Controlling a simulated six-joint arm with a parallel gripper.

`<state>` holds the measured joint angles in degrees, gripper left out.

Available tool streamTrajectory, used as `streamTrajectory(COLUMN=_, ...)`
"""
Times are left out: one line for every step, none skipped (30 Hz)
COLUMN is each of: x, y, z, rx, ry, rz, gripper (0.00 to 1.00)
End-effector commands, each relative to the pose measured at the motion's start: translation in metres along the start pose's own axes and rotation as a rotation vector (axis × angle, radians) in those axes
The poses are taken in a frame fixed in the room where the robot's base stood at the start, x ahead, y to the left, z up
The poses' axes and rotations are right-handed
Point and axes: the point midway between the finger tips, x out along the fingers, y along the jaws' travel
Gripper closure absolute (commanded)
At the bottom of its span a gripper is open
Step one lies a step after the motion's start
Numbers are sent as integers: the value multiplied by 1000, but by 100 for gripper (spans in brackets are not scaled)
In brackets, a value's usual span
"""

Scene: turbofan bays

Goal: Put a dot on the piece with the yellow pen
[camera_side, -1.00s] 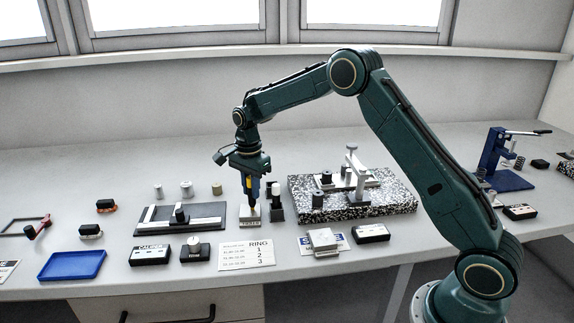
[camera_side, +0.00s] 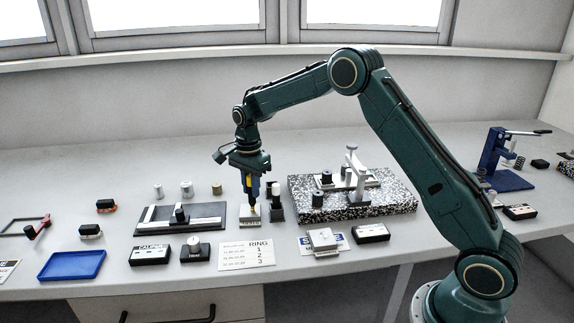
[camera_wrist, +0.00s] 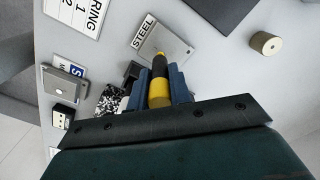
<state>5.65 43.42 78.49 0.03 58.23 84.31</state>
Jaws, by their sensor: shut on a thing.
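My gripper (camera_side: 252,188) is shut on the yellow pen (camera_wrist: 159,88), which has a black band and points down. In the wrist view the pen's tip lies over the grey metal piece marked STEEL (camera_wrist: 150,38). In the side view the piece (camera_side: 250,217) sits directly below my gripper on the bench. The tip is at or very close to the piece's top; I cannot tell whether it touches. No dot is visible, and the pen hides part of the top.
Dark holders (camera_side: 276,213) stand just right of the piece. A speckled granite plate (camera_side: 400,198) with a stand lies further right. A black plate with a light rail (camera_side: 151,220) lies left. A RING card (camera_side: 246,256) lies in front, and a blue tray (camera_side: 72,265) at front left.

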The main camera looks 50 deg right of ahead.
Motion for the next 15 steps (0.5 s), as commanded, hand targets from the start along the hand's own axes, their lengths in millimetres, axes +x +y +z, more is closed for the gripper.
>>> streamTrajectory(x=-4, y=0, z=0, rx=0, ry=0, rz=-2, gripper=100)
streamTrajectory(x=-5, y=-1, z=0, rx=0, ry=0, rz=-3, gripper=100)
streamTrajectory(x=-8, y=-1, z=0, rx=0, ry=0, rz=-3, gripper=100)
streamTrajectory(x=-10, y=-1, z=0, rx=0, ry=0, rz=-4, gripper=100)
streamTrajectory(x=-11, y=-1, z=0, rx=0, ry=0, rz=-4, gripper=100)
streamTrajectory(x=-14, y=-1, z=0, rx=0, ry=0, rz=-4, gripper=100)
streamTrajectory(x=-16, y=-1, z=0, rx=0, ry=0, rz=-4, gripper=100)
streamTrajectory(x=-17, y=-1, z=0, rx=0, ry=0, rz=-4, gripper=100)
streamTrajectory(x=-19, y=-1, z=0, rx=0, ry=0, rz=-4, gripper=100)
streamTrajectory(x=-21, y=-1, z=0, rx=0, ry=0, rz=-4, gripper=100)
streamTrajectory(x=-23, y=-1, z=0, rx=0, ry=0, rz=-4, gripper=100)
streamTrajectory(x=-25, y=-1, z=0, rx=0, ry=0, rz=-4, gripper=100)
streamTrajectory(x=-26, y=0, z=0, rx=0, ry=0, rz=-3, gripper=100)
streamTrajectory(x=-28, y=0, z=0, rx=0, ry=0, rz=-3, gripper=100)
streamTrajectory(x=-30, y=0, z=0, rx=0, ry=0, rz=-3, gripper=100)
